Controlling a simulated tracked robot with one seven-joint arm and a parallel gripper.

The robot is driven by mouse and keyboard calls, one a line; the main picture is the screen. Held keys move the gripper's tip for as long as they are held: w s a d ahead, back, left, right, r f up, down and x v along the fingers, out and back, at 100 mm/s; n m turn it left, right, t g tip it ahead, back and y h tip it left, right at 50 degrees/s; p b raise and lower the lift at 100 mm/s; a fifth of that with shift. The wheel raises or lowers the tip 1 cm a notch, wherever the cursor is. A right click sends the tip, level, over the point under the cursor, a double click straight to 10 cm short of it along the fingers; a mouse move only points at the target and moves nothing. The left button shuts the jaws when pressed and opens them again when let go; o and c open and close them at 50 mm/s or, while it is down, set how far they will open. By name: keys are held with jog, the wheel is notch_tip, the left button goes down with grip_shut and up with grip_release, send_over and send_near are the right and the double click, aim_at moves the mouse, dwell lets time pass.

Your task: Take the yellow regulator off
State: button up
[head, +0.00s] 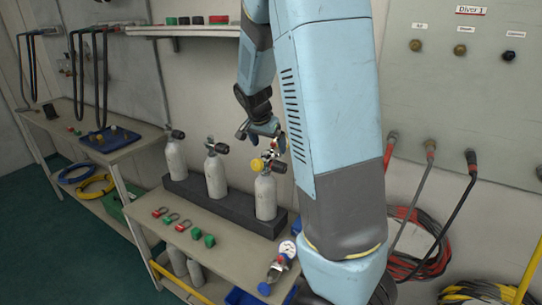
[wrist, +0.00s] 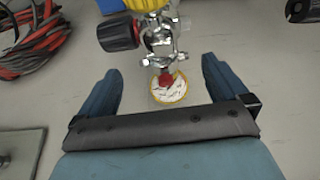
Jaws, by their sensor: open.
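The yellow regulator (head: 257,165) is on the valve of the rightmost grey cylinder (head: 265,198), which stands upright in a dark rack. My gripper (head: 265,132) is just above that valve. In the wrist view the regulator's chrome body (wrist: 160,40) is at the top middle, with a yellow part above it and a black knob (wrist: 118,32) to its left. A round white face with a yellow rim (wrist: 168,88) lies between the fingers of my open gripper (wrist: 157,85). Gaps show on both sides, so the fingers look apart from it. My arm hides part of the head view.
Two more cylinders (head: 215,175) stand left in the dark rack (head: 235,209). A blue-knobbed regulator with a gauge (head: 280,262) lies at the bench's right end. Red and green clips (head: 180,226) lie in front. Hoses (head: 408,195) hang from the panel at right.

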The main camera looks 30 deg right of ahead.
aim_at(271, 152)
jog(key=shift+x, duration=2.85)
jog(key=shift+w, duration=0.15)
jog(key=shift+r, duration=0.1)
jog(key=c, duration=1.5)
